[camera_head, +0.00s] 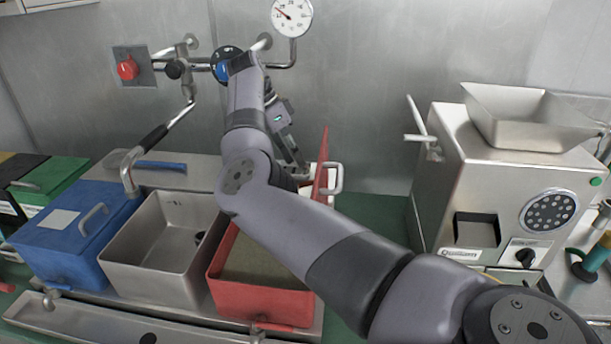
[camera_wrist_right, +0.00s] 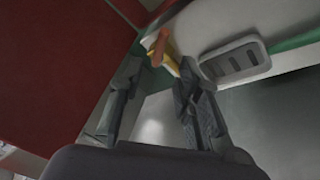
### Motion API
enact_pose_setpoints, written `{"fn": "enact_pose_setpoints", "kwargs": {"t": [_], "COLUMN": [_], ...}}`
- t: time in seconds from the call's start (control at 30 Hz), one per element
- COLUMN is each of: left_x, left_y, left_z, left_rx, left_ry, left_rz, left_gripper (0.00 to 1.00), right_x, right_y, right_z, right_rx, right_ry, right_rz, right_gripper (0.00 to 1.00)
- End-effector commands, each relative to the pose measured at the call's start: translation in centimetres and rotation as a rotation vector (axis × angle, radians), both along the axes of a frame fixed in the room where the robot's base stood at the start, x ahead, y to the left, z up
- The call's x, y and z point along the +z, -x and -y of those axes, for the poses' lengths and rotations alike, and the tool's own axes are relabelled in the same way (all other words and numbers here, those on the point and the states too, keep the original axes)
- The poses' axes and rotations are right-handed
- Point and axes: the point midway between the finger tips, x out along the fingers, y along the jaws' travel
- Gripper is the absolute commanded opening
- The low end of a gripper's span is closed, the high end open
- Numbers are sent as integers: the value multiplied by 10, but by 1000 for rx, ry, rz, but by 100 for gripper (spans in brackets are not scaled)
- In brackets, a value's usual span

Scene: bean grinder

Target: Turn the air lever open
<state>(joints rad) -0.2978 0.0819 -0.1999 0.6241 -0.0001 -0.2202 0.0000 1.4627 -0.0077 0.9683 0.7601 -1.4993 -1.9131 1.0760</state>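Pipework on the back wall carries a round black-and-blue valve dial (camera_head: 221,68), partly covered by my right arm, and a black knob (camera_head: 174,69). I cannot tell which part is the air lever. My right gripper (camera_head: 296,158) points down behind the red bin's raised lid area, well below the pipes, partly hidden by my arm. In the right wrist view its two fingers (camera_wrist_right: 158,98) stand apart with a gap between them. A small orange-and-yellow object (camera_wrist_right: 161,49) shows beyond the fingertips; I cannot tell what it is. My left gripper is not in view.
A red switch (camera_head: 127,68) and a pressure gauge (camera_head: 292,17) flank the pipes. Blue (camera_head: 70,262), steel (camera_head: 150,290) and red (camera_head: 262,304) bins stand below. A grinder (camera_head: 465,170) stands at right. The red lid (camera_wrist_right: 60,70) is close to the gripper.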

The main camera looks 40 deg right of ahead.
Motion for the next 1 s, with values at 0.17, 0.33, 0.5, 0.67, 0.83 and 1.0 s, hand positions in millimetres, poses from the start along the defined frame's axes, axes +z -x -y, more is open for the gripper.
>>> {"fn": "enact_pose_setpoints", "kwargs": {"t": [0.17, 0.33, 0.5, 0.67, 0.83, 1.0], "left_x": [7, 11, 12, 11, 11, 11], "left_y": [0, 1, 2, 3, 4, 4], "left_z": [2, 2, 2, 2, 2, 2], "left_rx": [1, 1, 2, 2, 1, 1], "left_ry": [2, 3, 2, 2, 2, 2], "left_rz": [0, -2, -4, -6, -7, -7], "left_gripper": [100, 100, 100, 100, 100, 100], "right_x": [-31, -51, -59, -60, -60, -60], "right_y": [11, 17, 20, 20, 20, 20], "right_z": [10, 17, 20, 20, 20, 20], "right_rx": [-2, 1, 0, 1, 1, 1], "right_ry": [1, -1, 1, 1, 1, 1], "right_rz": [-3, -1, 0, 1, 1, 1], "right_gripper": [31, 31, 31, 31, 27, 15]}}
